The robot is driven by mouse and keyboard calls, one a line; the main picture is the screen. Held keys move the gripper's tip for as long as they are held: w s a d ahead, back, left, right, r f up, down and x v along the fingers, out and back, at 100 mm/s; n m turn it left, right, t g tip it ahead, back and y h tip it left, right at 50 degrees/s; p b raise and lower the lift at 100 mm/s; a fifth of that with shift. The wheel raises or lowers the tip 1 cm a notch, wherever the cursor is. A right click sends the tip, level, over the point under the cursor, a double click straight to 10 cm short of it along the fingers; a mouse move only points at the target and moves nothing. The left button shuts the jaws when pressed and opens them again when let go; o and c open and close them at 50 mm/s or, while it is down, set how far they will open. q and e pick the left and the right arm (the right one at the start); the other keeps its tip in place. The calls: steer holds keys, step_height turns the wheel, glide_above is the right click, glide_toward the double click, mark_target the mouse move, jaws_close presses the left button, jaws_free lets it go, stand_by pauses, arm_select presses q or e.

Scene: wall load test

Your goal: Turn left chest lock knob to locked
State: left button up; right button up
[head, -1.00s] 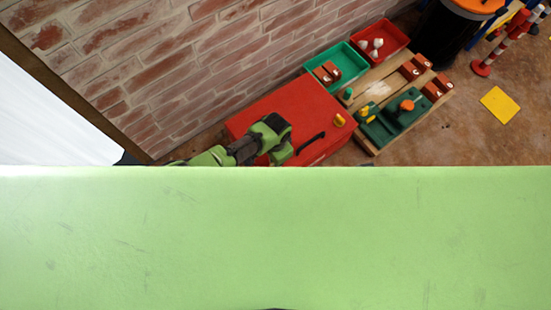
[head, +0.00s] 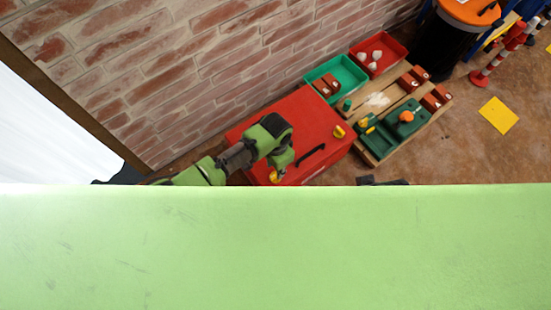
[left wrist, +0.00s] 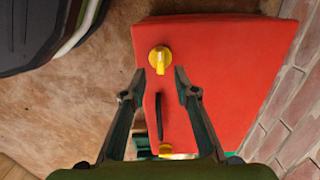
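The red chest (head: 312,115) stands by the brick wall. Its left yellow knob (head: 277,176) shows just below my left gripper (head: 284,166) in the head view. In the left wrist view this knob (left wrist: 160,60) lies ahead of and between the two spread fingertips of my left gripper (left wrist: 156,82); its pale ridge runs up and down the picture. The fingers look apart from it, with nothing between them. The chest's other yellow knob (head: 339,131) is past the black handle (head: 310,155). A dark shape at the green edge may be part of my right gripper; its fingers cannot be made out.
A wooden pallet (head: 380,147) with a green block (head: 405,118), a green tray (head: 350,72) and a red tray (head: 392,52) lie right of the chest. A black bin (head: 440,50) stands behind. Brown floor beside the chest's front is clear.

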mark_target(275, 175)
arm_select(q)
step_height(275, 175, up, 6)
stand_by(0.4)
steer(key=shift+r, duration=0.1)
